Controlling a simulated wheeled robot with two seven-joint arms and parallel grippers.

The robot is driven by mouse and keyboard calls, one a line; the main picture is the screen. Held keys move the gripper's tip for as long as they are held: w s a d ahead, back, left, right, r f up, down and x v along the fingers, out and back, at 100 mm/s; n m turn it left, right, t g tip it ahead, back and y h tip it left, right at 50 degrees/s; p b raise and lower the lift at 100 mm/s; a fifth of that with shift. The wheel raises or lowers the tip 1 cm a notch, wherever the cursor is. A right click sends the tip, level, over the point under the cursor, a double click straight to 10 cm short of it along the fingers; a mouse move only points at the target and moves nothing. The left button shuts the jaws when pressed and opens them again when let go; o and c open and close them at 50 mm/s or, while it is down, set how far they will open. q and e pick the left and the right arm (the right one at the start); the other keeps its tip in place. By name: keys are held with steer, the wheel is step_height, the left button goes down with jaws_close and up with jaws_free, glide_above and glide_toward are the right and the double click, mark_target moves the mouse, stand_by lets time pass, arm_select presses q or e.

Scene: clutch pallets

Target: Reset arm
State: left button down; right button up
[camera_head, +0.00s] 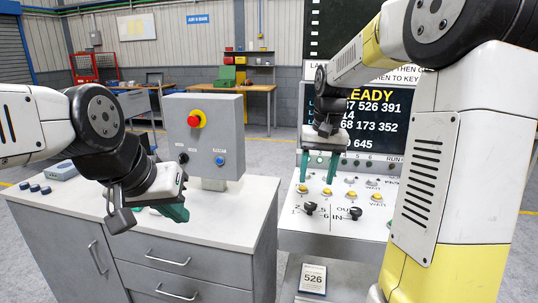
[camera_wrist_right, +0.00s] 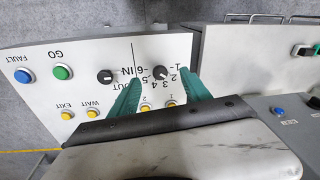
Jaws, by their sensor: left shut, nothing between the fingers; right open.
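My left gripper (camera_head: 176,212) is low over the white top of the grey cabinet (camera_head: 225,225), its green fingers shut and empty. My right gripper (camera_head: 319,168) hangs over the sloped white control panel (camera_head: 290,215), green fingers pointing down and spread apart with nothing between them. In the right wrist view the open fingers (camera_wrist_right: 163,88) reach over the panel near a black rotary knob (camera_wrist_right: 160,70). A second black knob (camera_wrist_right: 105,76) is beside them. Contact between fingers and panel cannot be told.
A grey box (camera_head: 228,110) with a red emergency button (camera_head: 195,119) stands on the cabinet. A dark screen (camera_head: 370,122) reading READY rises behind the panel, partly hidden by my right arm. Yellow buttons (camera_head: 326,191) line the panel. A tag (camera_head: 312,278) reads 526.

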steer(key=s+a+r+t, duration=0.1)
steer(key=s+t, duration=0.1)
steer(key=s, duration=0.8)
steer(key=s+a+r+n+t+y, duration=0.1)
steer(key=s+r+t, duration=0.1)
steer(key=s, duration=0.8)
steer(key=shift+n+t, duration=0.3)
steer(key=shift+t, duration=0.2)
steer(key=shift+s, duration=0.1)
